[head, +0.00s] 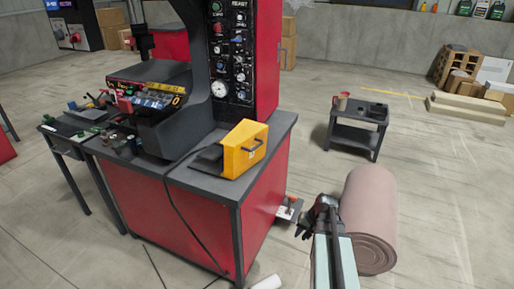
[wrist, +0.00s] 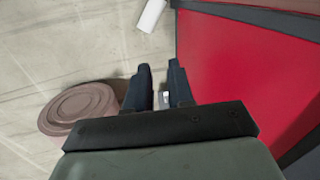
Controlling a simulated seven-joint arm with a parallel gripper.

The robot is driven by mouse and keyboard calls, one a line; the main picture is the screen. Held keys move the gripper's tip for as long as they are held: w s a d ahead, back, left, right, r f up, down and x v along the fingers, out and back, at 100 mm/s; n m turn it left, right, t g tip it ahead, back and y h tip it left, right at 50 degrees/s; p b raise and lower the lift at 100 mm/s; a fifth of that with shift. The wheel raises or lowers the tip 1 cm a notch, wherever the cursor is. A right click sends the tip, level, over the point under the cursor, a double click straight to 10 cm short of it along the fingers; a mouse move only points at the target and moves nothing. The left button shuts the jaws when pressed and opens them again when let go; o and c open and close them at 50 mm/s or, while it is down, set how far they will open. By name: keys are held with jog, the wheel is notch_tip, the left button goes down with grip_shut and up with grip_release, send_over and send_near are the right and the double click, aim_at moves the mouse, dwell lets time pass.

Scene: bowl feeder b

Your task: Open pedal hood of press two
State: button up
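A yellow hood (head: 243,150) with a dark handle stands on the right part of the dark tabletop of the red press bench. A dark flat plate extends from its left side. It looks closed, but what is under it is hidden. My gripper (head: 302,231) is low, to the right of the bench and apart from the hood. In the wrist view its two dark fingers (wrist: 157,75) are apart, with floor showing between them and nothing held. The hood does not show in the wrist view.
A small platform (head: 288,208) sits low by the bench's red side (wrist: 235,65). A white piece (wrist: 151,15) lies on the floor. A dark cart (head: 355,135) stands behind.

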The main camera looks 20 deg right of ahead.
jog(key=w+d+r+m+t+y, duration=0.1)
jog(key=w+d+r+t, duration=0.25)
jog(key=w+r, duration=0.45)
jog(key=t+y, duration=0.6)
jog(key=y, duration=0.2)
send_near(257, 147)
jog(key=shift+m, duration=0.4)
jog(key=x, duration=1)
jog(key=shift+w+d+f, duration=0.15)
jog(key=shift+w+f, duration=0.05)
jog(key=shift+w, duration=0.2)
jog(key=shift+c, duration=0.4)
grip_shut()
